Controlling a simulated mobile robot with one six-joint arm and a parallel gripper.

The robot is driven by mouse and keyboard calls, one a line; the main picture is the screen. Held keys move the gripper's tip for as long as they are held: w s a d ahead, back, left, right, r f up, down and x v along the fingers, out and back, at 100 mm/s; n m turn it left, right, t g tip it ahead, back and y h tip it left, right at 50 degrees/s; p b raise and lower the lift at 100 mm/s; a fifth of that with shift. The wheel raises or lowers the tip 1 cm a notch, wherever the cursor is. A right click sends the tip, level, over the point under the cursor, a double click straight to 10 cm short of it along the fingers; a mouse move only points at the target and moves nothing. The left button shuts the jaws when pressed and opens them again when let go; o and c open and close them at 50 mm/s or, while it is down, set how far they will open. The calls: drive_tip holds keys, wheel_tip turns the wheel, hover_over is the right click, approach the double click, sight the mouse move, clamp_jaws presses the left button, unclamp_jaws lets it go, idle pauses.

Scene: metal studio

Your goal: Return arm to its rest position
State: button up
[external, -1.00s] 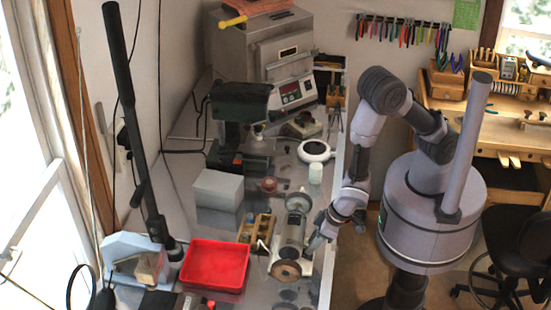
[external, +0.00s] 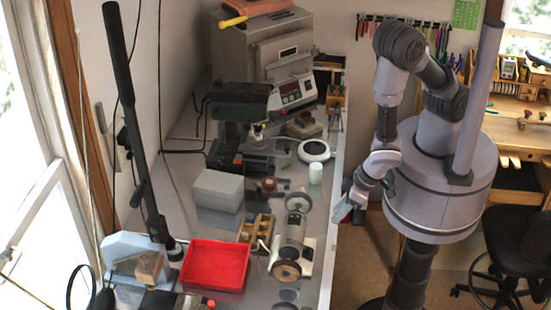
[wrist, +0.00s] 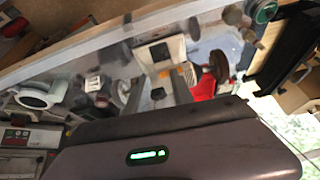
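My arm is grey, jointed and bent, and rises from my round grey body (external: 440,190). Its forearm hangs down to my gripper (external: 343,209), which is just right of the bench's right edge. In the wrist view, my gripper (wrist: 157,82) shows two grey fingers with a gap between them. Nothing is seen held in it. The wrist housing with a green light fills the bottom of that view.
The metal bench (external: 328,240) carries a red tray (external: 215,265), a grey box (external: 218,190), a small lathe-like machine (external: 292,235) and a drill press (external: 240,105). A black chair (external: 515,235) stands at right. Open floor lies between the bench and my body.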

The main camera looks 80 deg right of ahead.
drive_tip(key=w+d+m+y+b, duration=0.3)
drive_tip(key=w+d+b, duration=0.15)
drive_tip(key=b, duration=1.65)
drive_tip(key=s+d+r+h+b, duration=0.1)
drive_tip(key=s+d+b, duration=0.8)
drive_tip(key=b, duration=0.1)
drive_tip(key=shift+s+d+r+m+t, duration=0.2)
drive_tip(key=shift+s+r+m+t, duration=0.1)
drive_tip(key=shift+r, duration=0.1)
idle(0.4)
